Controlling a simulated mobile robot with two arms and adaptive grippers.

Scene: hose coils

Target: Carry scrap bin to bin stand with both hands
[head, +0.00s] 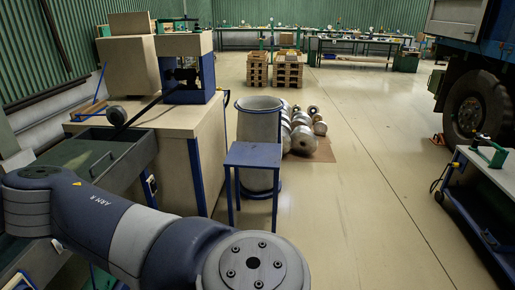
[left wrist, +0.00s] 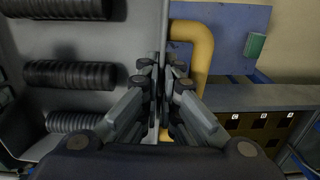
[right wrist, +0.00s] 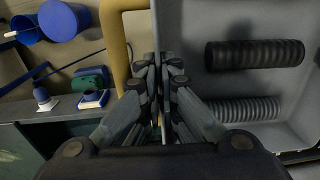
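The scrap bin is a grey box with black ribbed hose pieces inside. Its wall shows in the left wrist view (left wrist: 125,30) and in the right wrist view (right wrist: 240,85). A yellow tube handle shows outside each side wall. My left gripper (left wrist: 160,88) is closed at one side wall beside the handle (left wrist: 203,55). My right gripper (right wrist: 158,88) is closed at the opposite wall beside its handle (right wrist: 112,40). The exact finger contact is hard to see. A blue legged stand (head: 253,155), possibly the bin stand, is in the head view. The bin and both grippers are outside the head view.
A grey drum (head: 259,120) stands right behind the blue stand. A workbench (head: 175,120) with a machine is at left, metal rolls (head: 305,130) lie behind the drum, and a cart (head: 480,200) is at right. The floor (head: 370,210) between is clear.

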